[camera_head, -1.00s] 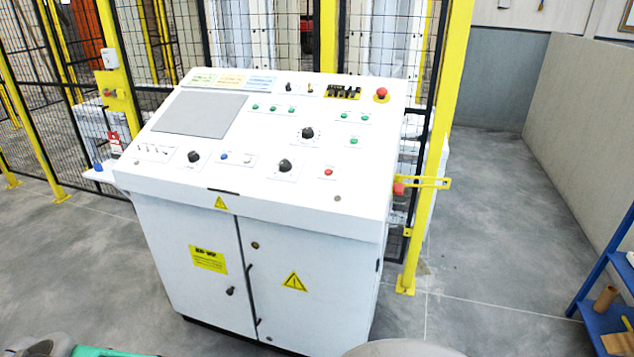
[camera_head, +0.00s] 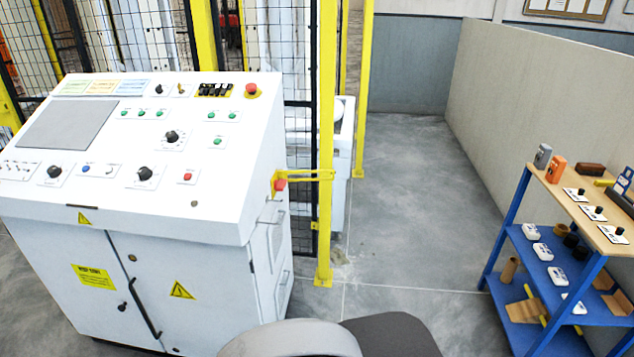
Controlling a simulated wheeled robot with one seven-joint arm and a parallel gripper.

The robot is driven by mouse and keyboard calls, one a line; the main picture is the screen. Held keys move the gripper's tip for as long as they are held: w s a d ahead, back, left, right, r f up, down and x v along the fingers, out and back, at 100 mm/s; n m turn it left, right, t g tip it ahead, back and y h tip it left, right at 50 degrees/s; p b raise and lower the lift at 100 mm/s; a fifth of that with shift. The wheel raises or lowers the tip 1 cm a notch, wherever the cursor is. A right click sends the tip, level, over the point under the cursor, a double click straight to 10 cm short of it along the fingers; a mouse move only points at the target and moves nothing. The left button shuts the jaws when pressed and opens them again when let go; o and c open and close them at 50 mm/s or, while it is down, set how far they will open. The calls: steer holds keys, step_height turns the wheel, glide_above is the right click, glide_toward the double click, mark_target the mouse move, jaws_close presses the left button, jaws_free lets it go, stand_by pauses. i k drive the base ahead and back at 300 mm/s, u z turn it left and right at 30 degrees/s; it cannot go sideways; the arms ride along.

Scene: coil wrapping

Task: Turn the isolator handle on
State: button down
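A white control console (camera_head: 215,205) with a sloped top stands on the left. Which part is the isolator handle, I cannot tell for sure. A red knob (camera_head: 280,184) sits at the console's right side, next to a yellow bracket (camera_head: 308,175). The sloped top carries black rotary knobs (camera_head: 172,137), small coloured buttons and a red mushroom button (camera_head: 251,91). The cabinet front has a small dark handle (camera_head: 122,307). My gripper is not in view; rounded grey parts at the bottom edge look like my own arm.
A blue shelf rack (camera_head: 507,237) with a wooden top holds switches and small parts at the right. A yellow fence post (camera_head: 326,130) stands just beyond the console. Grey floor (camera_head: 410,200) is open between the fence and a beige partition (camera_head: 535,110).

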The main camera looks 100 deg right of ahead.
mark_target(279, 185)
steer(key=k, duration=1.1)
steer(key=z, duration=2.6)
steer(key=i, duration=0.5)
steer(key=u, duration=4.2)
steer(key=k, duration=1.8)
steer(key=z, duration=1.2)
